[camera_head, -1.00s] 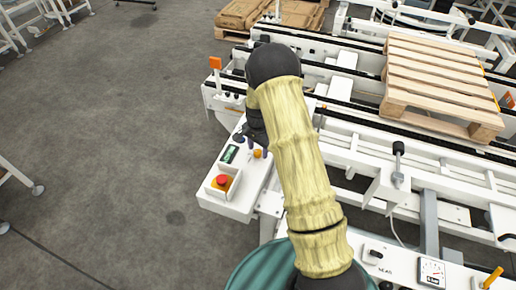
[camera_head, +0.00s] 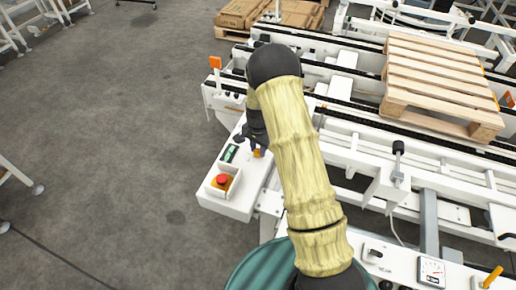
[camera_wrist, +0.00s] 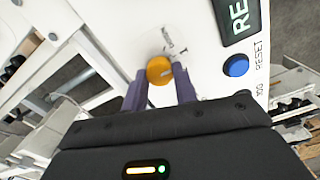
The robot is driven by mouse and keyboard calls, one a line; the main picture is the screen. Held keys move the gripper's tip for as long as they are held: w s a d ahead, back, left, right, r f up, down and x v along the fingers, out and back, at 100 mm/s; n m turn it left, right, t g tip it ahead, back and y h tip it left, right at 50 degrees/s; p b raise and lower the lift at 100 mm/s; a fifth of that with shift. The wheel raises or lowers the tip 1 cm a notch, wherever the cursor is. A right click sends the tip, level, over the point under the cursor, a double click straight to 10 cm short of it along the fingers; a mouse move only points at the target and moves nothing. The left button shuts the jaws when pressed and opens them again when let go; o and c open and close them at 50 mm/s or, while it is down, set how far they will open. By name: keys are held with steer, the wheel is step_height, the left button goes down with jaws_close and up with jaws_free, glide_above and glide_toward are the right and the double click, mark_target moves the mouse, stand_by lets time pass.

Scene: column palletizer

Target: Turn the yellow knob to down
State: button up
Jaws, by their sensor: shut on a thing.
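The yellow knob (camera_wrist: 159,70) sits on the white control panel (camera_wrist: 197,62). It shows between my two dark fingers in the wrist view, and a small part of it shows in the head view (camera_head: 257,153). My gripper (camera_wrist: 160,88) is down at the panel with its fingers closed around the knob's sides. A pale mark runs on the knob's face toward the right finger. Markings are printed just above the knob in the wrist view, too blurred to read. In the head view my arm and gripper hide part of the knob.
A blue button (camera_wrist: 236,65) marked RESET and a green display (camera_head: 230,153) are close to the knob. A red emergency button (camera_head: 222,181) stands at the panel's near end. A conveyor with a wooden pallet (camera_head: 440,80) lies to the right. Open floor is to the left.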

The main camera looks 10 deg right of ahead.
mark_target(257, 150)
steer(key=n, duration=0.4)
steer(key=shift+w+n, duration=0.1)
steer(key=shift+n, duration=2.1)
steer(key=o, duration=1)
steer(key=shift+c, duration=0.2)
step_height(257, 150, up, 18)
steer(key=b, duration=0.1)
steer(key=shift+f, duration=0.25)
steer(key=shift+a, duration=0.1)
